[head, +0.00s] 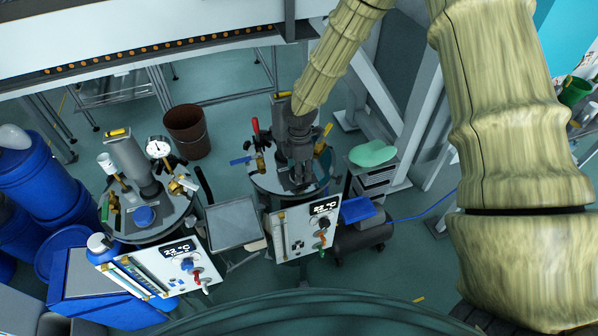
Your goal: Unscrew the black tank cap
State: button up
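My arm reaches down from the top of the head view to the right tank (268,184). My dark grey gripper (299,180) points down over the top of this tank. Its fingertips are low, close to the lid, and dark against dark. I cannot tell whether they are open or shut, or whether they touch anything. I cannot make out the black cap; the gripper covers that part of the lid. The left tank (170,222) carries a blue cap (145,216) on its lid.
Beside my gripper on the right tank stand a red-handled valve (256,127) and a yellow handle (325,133). Control panels (305,229) front both tanks. A grey tray (234,224) sits between them. Blue drums (38,170) stand left, a brown bin (187,131) behind.

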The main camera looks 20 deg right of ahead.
jog(key=shift+n+p, duration=0.3)
jog(key=shift+p, duration=0.05)
jog(key=shift+n+p, duration=0.65)
jog(key=shift+n, duration=0.55)
jog(key=shift+p, duration=0.3)
jog(key=shift+n+p, duration=0.45)
jog(key=shift+n, duration=0.15)
jog(key=shift+n+p, duration=0.9)
jog(key=shift+n, duration=0.4)
